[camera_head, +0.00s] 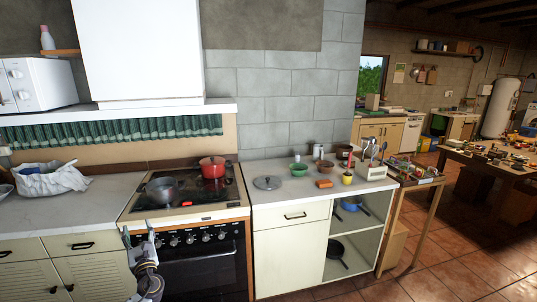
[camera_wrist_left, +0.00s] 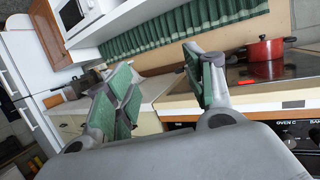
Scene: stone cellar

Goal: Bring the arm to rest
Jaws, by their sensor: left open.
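My left gripper (camera_head: 139,234) is open and empty. In the head view it is low in the picture, in front of the stove's left front corner and the cream cupboard doors, apart from both. In the left wrist view the two green-padded fingers of the left gripper (camera_wrist_left: 156,68) are spread, with nothing between them but the counter and the curtain behind. The rest of the left arm runs out at the bottom edge. My right gripper is in neither view.
The stove (camera_head: 195,213) carries a dark pot (camera_head: 161,191) and a red pot (camera_head: 212,167). The counter (camera_head: 262,205) to its right holds a lid (camera_head: 267,183), bowls and jars. A white bag (camera_head: 52,180) lies on the left counter. A cluttered table (camera_head: 485,160) stands at right.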

